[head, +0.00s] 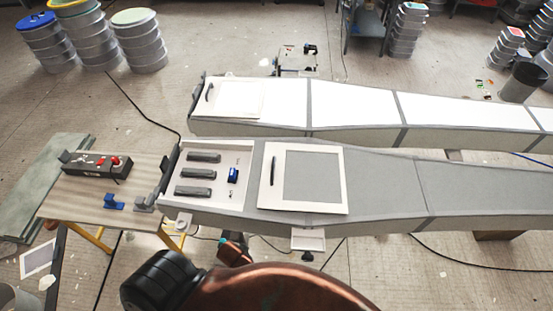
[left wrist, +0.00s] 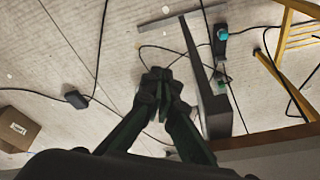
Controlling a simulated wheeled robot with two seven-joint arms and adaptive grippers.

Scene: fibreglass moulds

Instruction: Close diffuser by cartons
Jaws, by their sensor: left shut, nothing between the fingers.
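Two long grey-white box-shaped moulds lie side by side in the head view. The nearer mould (head: 380,190) has an open recess (head: 222,157) at its left end, with three dark bars and a small blue part inside. A white-framed grey panel (head: 312,178) with a dark handle (head: 274,171) lies to the right of this recess, leaving it uncovered. The farther mould (head: 350,107) has a white panel (head: 236,98) with a dark handle over its left end. My left gripper (left wrist: 163,88) is shut and empty in the left wrist view, above the floor. My right gripper is out of view.
A wooden table (head: 84,194) with a control box (head: 97,164) stands left of the moulds. A brown carton (left wrist: 18,129) is on the floor in the left wrist view. Cables cross the floor. Stacked tubs (head: 140,42) stand at the back left.

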